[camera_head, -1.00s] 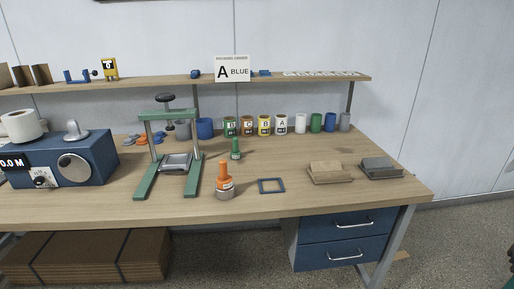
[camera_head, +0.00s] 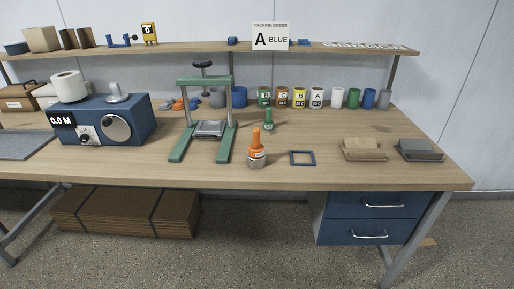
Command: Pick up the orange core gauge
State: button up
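An orange core gauge (camera_head: 257,148) stands upright on the wooden workbench (camera_head: 200,178), near its front edge. My gripper is not in the camera view.
A green press frame (camera_head: 180,142) stands left of the orange gauge, and a blue square frame (camera_head: 302,158) lies to its right. Several labelled cans (camera_head: 299,97) line the back. A blue machine (camera_head: 128,122) and two block stacks (camera_head: 365,149) flank the bench.

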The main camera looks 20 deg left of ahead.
aim_at(256, 150)
jog(key=u, duration=0.75)
jog(key=i, duration=1.3)
jog(key=z, duration=0.75)
